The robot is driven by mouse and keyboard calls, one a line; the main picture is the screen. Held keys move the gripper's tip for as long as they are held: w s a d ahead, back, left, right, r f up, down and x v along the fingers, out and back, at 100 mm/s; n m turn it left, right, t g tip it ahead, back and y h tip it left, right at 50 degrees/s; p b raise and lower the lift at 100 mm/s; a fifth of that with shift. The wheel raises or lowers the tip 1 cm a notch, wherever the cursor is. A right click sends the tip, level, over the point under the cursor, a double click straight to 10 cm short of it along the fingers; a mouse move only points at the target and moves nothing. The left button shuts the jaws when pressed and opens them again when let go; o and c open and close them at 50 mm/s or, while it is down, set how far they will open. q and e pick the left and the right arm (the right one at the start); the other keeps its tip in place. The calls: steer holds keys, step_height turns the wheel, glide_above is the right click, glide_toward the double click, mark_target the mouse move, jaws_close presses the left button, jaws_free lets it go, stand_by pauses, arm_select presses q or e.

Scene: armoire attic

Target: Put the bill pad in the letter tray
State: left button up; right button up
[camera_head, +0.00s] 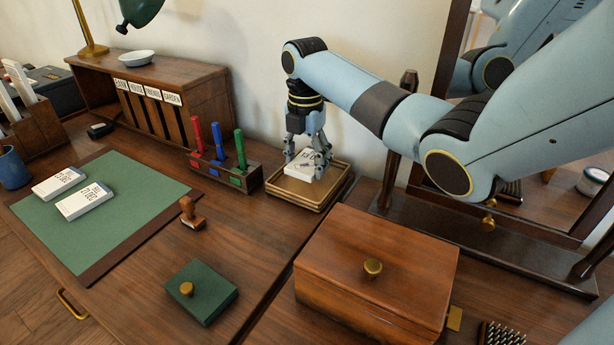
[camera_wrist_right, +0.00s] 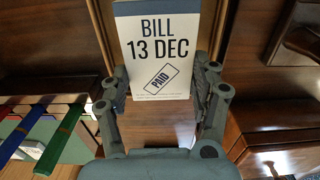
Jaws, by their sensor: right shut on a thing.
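The bill pad (camera_head: 303,167), white with a dark blue top band, is held between the fingers of my right gripper (camera_head: 308,160). In the right wrist view the bill pad (camera_wrist_right: 160,50) reads "BILL 13 DEC" with a boxed "PAID" mark, and the gripper's two fingers (camera_wrist_right: 165,95) close on its sides. The letter tray (camera_head: 290,194), shallow tan wood, lies directly under the gripper and the pad. Whether the pad touches the tray floor cannot be told. My left gripper is not in view.
Two more pads (camera_head: 84,201) lie on the green desk mat (camera_head: 110,230). A pen stand (camera_head: 236,181) is close left of the tray. A wooden box (camera_head: 375,270) stands in front, and a mirror stand (camera_head: 470,235) is to the right. A stamp (camera_head: 191,213) stands nearby.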

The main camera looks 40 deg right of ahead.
mark_target(306, 185)
steer(key=shift+f, duration=0.4)
steer(key=shift+f+b, duration=0.3)
steer(key=shift+f, duration=1.4)
steer(key=shift+f, duration=0.1)
steer(key=o, duration=1.2)
step_height(306, 185, up, 12)
steer(key=shift+r+p, duration=0.15)
steer(key=shift+p, duration=0.75)
